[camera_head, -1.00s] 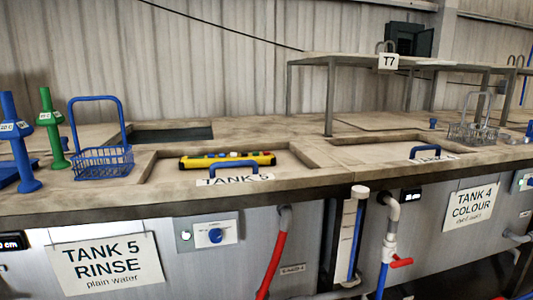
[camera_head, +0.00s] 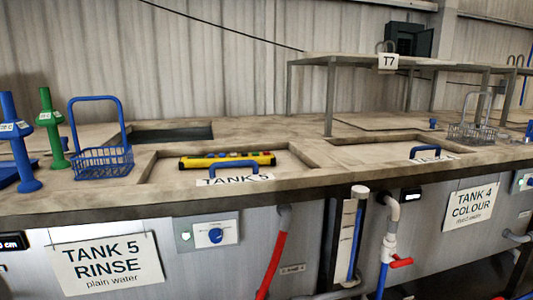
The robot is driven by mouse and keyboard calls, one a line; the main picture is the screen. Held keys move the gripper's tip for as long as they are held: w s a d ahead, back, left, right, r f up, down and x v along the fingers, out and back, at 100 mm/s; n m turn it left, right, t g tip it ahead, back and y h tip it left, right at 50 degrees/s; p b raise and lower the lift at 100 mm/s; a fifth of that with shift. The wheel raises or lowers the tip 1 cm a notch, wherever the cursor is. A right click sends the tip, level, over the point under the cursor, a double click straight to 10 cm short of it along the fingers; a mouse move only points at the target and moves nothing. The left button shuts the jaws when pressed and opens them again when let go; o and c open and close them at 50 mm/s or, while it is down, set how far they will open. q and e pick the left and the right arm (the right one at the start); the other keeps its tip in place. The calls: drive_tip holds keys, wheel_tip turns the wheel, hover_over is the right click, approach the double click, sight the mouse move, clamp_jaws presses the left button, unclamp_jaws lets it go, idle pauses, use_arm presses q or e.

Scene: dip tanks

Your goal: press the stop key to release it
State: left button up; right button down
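A yellow control pendant (camera_head: 228,160) with a row of small coloured keys along it lies on the Tank 5 lid (camera_head: 165,172), behind the blue lid handle (camera_head: 234,168). Its keys are too small to tell which is the stop key or whether it is pressed. A control plate (camera_head: 208,232) with a blue round knob (camera_head: 215,235) and a small green spot is on the tank front, right of the Tank 5 sign (camera_head: 108,264). Neither of my grippers is in view.
A blue wire basket (camera_head: 103,160) and blue (camera_head: 18,150) and green (camera_head: 52,130) upright tools stand at the left. A metal wire basket (camera_head: 470,130) stands at the right. A raised shelf marked T7 (camera_head: 340,62) stands behind. Pipes run down the tank front.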

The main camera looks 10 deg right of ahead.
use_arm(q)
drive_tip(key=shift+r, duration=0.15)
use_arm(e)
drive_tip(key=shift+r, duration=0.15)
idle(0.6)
